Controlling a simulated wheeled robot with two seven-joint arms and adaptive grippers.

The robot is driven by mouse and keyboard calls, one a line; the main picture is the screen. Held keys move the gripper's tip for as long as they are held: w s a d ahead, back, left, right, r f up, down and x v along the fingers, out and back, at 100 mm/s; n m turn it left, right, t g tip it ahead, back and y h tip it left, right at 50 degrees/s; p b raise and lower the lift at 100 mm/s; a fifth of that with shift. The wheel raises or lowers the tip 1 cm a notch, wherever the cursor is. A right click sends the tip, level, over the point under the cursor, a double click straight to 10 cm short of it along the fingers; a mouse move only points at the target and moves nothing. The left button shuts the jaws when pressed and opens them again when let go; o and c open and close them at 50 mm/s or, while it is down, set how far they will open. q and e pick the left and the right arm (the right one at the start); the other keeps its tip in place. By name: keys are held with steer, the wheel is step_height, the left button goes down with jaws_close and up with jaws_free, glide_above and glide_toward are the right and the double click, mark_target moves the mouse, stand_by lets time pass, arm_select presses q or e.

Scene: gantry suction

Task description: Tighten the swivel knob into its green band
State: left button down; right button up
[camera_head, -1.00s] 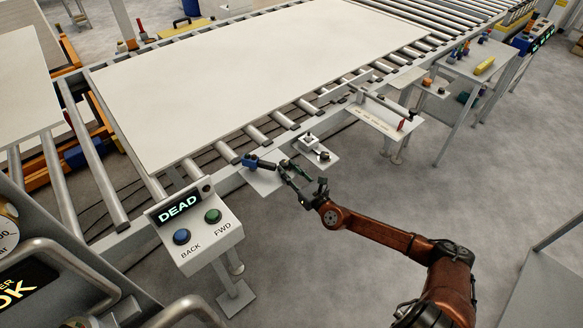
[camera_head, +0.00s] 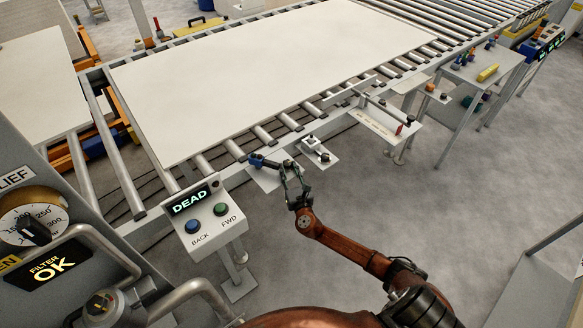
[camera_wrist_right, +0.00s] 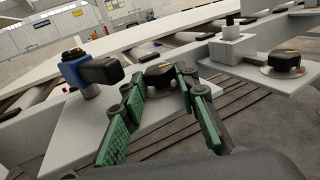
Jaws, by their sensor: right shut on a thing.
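The swivel knob, a black grip (camera_wrist_right: 158,75), sits on a light plate (camera_wrist_right: 82,125) in the right wrist view. My right gripper (camera_wrist_right: 165,82) has its green-padded fingers on either side of the knob, shut on it. In the head view my right gripper (camera_head: 290,170) is at the plate (camera_head: 266,179) beside the conveyor, and its fingers largely hide the knob. The green band cannot be made out. My left gripper is not in view.
A blue fitting with a black handle (camera_wrist_right: 100,70) stands just left of the knob. A second plate with a white block (camera_wrist_right: 232,47) and another black knob (camera_wrist_right: 284,60) is to the right. The DEAD control box (camera_head: 208,211) stands left of my gripper. Open floor lies right.

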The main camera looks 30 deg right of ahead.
steer(key=shift+a+m+g+h+p, duration=0.1)
steer(key=shift+m+g+h+p, duration=0.25)
steer(key=shift+h, duration=0.25)
steer(key=o, duration=1.1)
steer(key=shift+o, duration=0.2)
steer(key=v, duration=1.2)
steer(key=shift+f, duration=0.15)
